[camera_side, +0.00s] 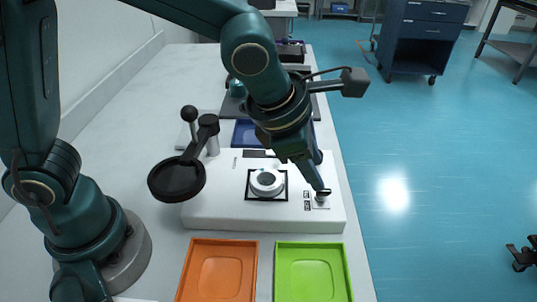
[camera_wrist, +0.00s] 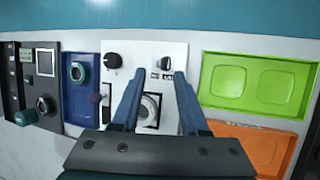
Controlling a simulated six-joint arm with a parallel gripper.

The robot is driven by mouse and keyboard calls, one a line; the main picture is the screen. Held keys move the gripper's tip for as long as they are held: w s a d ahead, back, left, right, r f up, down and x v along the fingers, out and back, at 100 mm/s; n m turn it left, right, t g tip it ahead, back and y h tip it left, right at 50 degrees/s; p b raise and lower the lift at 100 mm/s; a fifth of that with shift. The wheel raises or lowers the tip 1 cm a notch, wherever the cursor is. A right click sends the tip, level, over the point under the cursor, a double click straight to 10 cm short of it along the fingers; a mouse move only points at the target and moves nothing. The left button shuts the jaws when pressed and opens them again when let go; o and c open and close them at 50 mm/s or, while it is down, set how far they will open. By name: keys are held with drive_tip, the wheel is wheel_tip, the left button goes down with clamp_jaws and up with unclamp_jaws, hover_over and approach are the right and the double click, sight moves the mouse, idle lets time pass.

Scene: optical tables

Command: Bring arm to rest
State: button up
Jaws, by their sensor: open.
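My gripper (camera_side: 318,184) is low over the right end of a white instrument box (camera_side: 225,207), beside a small dark knob (camera_side: 322,197). In the wrist view my gripper (camera_wrist: 157,80) has its two blue fingers spread apart. The small knob (camera_wrist: 165,63) shows between the fingertips, near printed labels. Nothing is held. I cannot tell whether the fingers touch the knob. A round white dial in a black square frame (camera_side: 267,182) lies on the box; fingers partly cover it in the wrist view.
An orange tray (camera_side: 219,243) and a green tray (camera_side: 310,246) lie in front of the box. A black round disc on a jointed holder (camera_side: 177,181) stands at its left. A blue panel (camera_side: 243,133) and other instruments sit behind. The table's left part is clear.

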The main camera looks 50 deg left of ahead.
drive_tip(key=s+a+r+m+t+y, duration=0.15)
drive_tip(key=s+a+r+m, duration=0.25)
drive_tip(key=a+r, duration=0.55)
drive_tip(key=s+a+f+m, duration=0.1)
drive_tip(key=s+m, duration=0.2)
drive_tip(key=m, duration=0.3)
drive_tip(key=s+a+f+m, duration=0.1)
drive_tip(key=s+f+m, duration=0.1)
drive_tip(key=m, duration=0.4)
drive_tip(key=s+a+f+m, duration=0.2)
drive_tip(key=s+m, duration=0.2)
drive_tip(key=m, duration=0.2)
drive_tip(key=shift+s+a+f+m+g, duration=0.1)
drive_tip(key=shift+s+m+g, duration=0.2)
drive_tip(key=shift+m+g, duration=0.1)
drive_tip(key=shift+s+f+m, duration=0.2)
drive_tip(key=shift+m, duration=1.6)
